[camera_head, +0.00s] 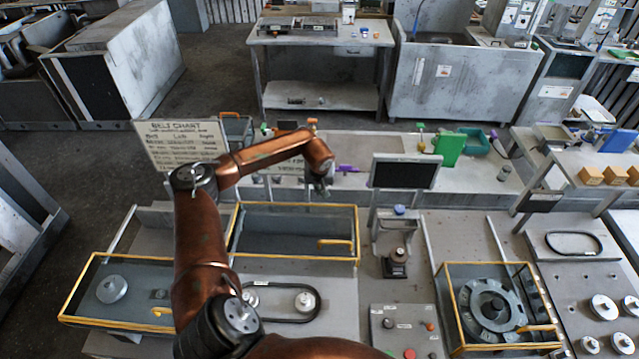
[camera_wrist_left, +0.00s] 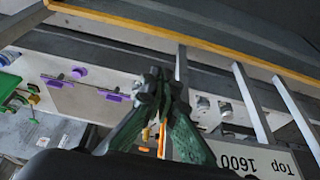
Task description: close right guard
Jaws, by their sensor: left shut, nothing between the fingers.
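Three yellow-framed clear guards show in the head view. The middle guard (camera_head: 297,207) stands raised, with a yellow handle (camera_head: 335,244); a black belt (camera_head: 283,318) and pulleys lie uncovered in front of it. The left guard (camera_head: 83,280) and the far-right guard (camera_head: 447,300) lie down over round parts. I cannot tell for certain which one is the right guard. My left gripper (camera_head: 326,186) is shut and empty, above and behind the middle guard's top edge. It also shows in the left wrist view (camera_wrist_left: 158,78), with a yellow frame edge (camera_wrist_left: 200,42) beyond. My right gripper is out of view.
A belt chart board (camera_head: 183,145) stands behind my left arm. A dark screen (camera_head: 403,173) and a post (camera_head: 397,262) stand right of the middle guard. A button panel (camera_head: 405,330) lies in front. Green and purple items lie on the back bench (camera_head: 370,150).

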